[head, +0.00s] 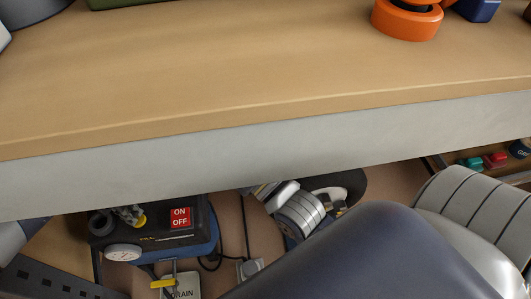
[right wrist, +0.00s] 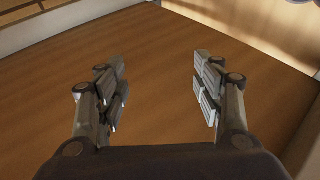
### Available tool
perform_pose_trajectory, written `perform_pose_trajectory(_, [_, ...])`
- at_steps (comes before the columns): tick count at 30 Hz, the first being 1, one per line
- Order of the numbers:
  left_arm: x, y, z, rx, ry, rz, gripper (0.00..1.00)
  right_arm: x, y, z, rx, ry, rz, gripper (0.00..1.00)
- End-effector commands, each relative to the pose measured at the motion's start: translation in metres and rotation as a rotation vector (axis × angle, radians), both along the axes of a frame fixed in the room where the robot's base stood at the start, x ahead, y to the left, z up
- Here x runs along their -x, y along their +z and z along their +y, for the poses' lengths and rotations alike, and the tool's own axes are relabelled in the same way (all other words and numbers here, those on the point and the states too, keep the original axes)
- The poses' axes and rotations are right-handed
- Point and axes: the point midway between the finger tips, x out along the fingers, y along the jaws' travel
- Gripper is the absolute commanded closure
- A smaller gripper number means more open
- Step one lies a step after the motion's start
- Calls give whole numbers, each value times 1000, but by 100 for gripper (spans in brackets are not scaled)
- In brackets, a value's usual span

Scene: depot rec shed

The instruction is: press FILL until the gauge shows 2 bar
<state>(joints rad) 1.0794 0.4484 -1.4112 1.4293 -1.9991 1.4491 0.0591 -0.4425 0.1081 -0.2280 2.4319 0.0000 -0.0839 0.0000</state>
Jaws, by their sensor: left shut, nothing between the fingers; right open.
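The compressor (head: 158,238), a black-topped blue unit, stands below the bench at the lower left of the head view. A small round white gauge (head: 123,252) is on its front; its reading is too small to tell. A red ON/OFF switch plate (head: 180,217) is on its top right. No FILL label is legible. My left gripper (head: 130,214) appears small and shut over the unit's top, beside a yellow button (head: 140,221); I cannot tell whether they touch. My right gripper (right wrist: 160,88) is open and empty in the right wrist view, over a brown wooden surface.
The wooden bench top (head: 250,70) and its grey front edge hide the space behind. A DRAIN plate (head: 181,286) and yellow lever (head: 162,283) are below the gauge. An orange object (head: 408,22) stands on the bench. My arm links cover the lower right.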

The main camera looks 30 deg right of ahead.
Motion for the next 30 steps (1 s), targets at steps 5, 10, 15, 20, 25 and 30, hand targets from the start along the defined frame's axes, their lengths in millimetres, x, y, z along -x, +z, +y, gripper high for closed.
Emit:
perform_pose_trajectory(5, [0,-2,0,0,0,0,100,1,7,1,-8,3,-33,39])
perform_pose_trajectory(10, [0,-4,0,0,0,0,100,3,11,1,-15,5,-58,39])
perform_pose_trajectory(15, [0,-5,0,0,0,0,100,5,15,2,-23,8,-82,39])
perform_pose_trajectory(20, [0,-7,0,0,0,0,100,7,19,2,-30,8,-105,39])
perform_pose_trajectory(25, [0,-8,0,0,0,0,100,9,23,1,-36,9,-128,39])
perform_pose_trajectory(30, [0,-10,0,0,0,0,100,12,27,1,-43,10,-151,39])
